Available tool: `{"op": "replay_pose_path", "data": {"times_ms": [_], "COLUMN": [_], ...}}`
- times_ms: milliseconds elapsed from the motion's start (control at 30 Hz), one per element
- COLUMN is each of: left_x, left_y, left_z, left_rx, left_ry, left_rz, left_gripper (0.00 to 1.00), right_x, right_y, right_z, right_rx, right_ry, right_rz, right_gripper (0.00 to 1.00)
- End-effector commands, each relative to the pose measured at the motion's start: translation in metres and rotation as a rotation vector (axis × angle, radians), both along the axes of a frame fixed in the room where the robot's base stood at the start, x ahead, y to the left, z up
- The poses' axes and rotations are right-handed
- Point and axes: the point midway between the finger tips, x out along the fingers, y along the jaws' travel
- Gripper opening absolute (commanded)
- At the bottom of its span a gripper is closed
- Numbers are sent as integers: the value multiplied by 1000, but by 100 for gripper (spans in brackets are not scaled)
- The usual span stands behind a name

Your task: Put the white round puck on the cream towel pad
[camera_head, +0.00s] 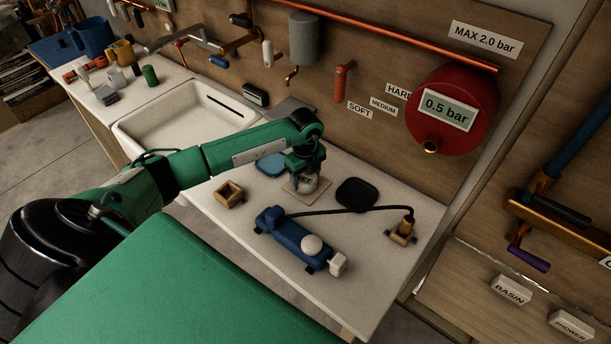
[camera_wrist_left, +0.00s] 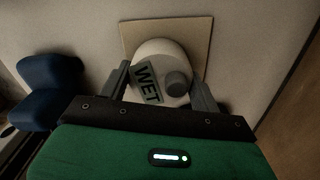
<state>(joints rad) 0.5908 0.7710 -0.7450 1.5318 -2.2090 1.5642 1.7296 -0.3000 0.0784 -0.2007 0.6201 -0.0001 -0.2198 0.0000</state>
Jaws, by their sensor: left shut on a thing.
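The white round puck (camera_wrist_left: 158,52) has a "WET" label and a grey knob on top. In the left wrist view it sits between the two fingers of my left gripper (camera_wrist_left: 164,88), which is shut on it. In the head view the puck (camera_head: 307,184) shows under my left gripper (camera_head: 305,178), partly hidden by the fingers. The cream towel pad (camera_wrist_left: 135,34) is square and lies flat below the puck; it also shows in the head view (camera_head: 289,187). The puck is over the pad; I cannot tell whether they touch. My right gripper is not in view.
On the counter (camera_head: 375,275), a black pad (camera_head: 356,194) lies right of the cream pad, a blue pad (camera_head: 270,164) to its left. A wooden block (camera_head: 229,194) and a blue device (camera_head: 296,240) with a black hose stand nearer. A sink (camera_head: 160,130) is at the left.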

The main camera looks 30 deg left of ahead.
Motion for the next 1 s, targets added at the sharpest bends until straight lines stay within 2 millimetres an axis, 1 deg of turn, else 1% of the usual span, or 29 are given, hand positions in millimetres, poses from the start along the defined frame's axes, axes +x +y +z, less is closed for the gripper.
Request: {"op": "replay_pose_path", "data": {"times_ms": [233, 267, 300, 367, 833, 933, 1000], "left_x": [0, 0, 0, 0, 0, 1, 1], "left_y": [0, 0, 0, 0, 0, 1, 1], "left_z": [-4, -3, -3, -3, -2, 5, 16], "left_rx": [0, 0, 0, 0, 0, 1, 1], "left_ry": [0, 0, 0, 0, -1, -3, -4], "left_rz": [0, 0, 0, 0, 0, 1, 0], "left_gripper": [34, 69, 77, 89, 89, 89, 89], "right_x": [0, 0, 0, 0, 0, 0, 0], "right_y": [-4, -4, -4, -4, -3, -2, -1], "right_z": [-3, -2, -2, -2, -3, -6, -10], "right_rx": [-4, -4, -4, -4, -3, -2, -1], "right_ry": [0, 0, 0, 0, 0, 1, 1], "right_rz": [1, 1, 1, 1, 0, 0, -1], "right_gripper": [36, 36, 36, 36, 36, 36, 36]}}
